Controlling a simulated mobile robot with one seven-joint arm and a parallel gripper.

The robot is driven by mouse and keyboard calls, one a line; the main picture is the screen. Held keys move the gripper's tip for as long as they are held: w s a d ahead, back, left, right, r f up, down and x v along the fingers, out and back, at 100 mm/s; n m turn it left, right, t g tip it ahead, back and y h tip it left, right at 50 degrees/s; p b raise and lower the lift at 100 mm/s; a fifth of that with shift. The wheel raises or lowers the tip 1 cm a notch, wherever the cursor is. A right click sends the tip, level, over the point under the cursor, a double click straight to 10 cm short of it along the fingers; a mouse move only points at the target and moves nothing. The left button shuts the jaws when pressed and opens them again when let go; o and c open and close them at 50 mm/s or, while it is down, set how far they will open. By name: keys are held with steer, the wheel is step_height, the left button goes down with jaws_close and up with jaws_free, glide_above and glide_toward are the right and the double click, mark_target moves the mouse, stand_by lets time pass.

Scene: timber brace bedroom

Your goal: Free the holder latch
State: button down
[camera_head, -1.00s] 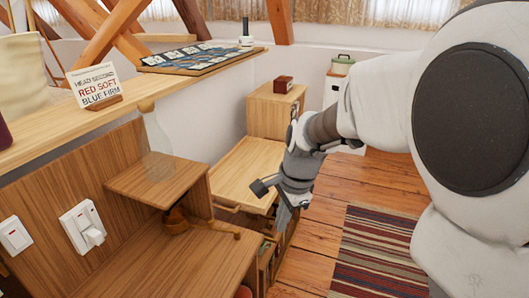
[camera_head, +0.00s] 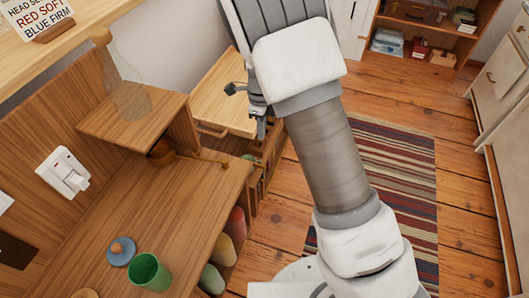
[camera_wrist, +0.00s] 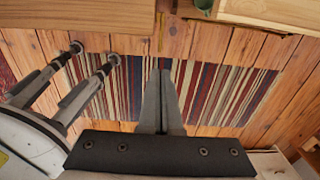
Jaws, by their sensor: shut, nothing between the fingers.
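No part in view is plainly the holder latch. A brown rounded wooden piece (camera_head: 162,151) with a thin rod ending in a small knob (camera_head: 224,162) sits under the small raised shelf (camera_head: 135,118); I cannot tell whether it is the latch. A slotted wooden rack (camera_head: 268,160) stands at the right end of the desk, partly hidden by my arm. My gripper (camera_head: 261,130) is shut and empty, pointing down by this rack. In the wrist view my gripper (camera_wrist: 160,75) has its fingers together over the striped rug, touching nothing visible.
Striped rug (camera_head: 390,180) and floor to the right are clear.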

mark_target(262, 165)
stand_by(0.3)
step_height(262, 165, down, 14)
steer(key=b, duration=0.4)
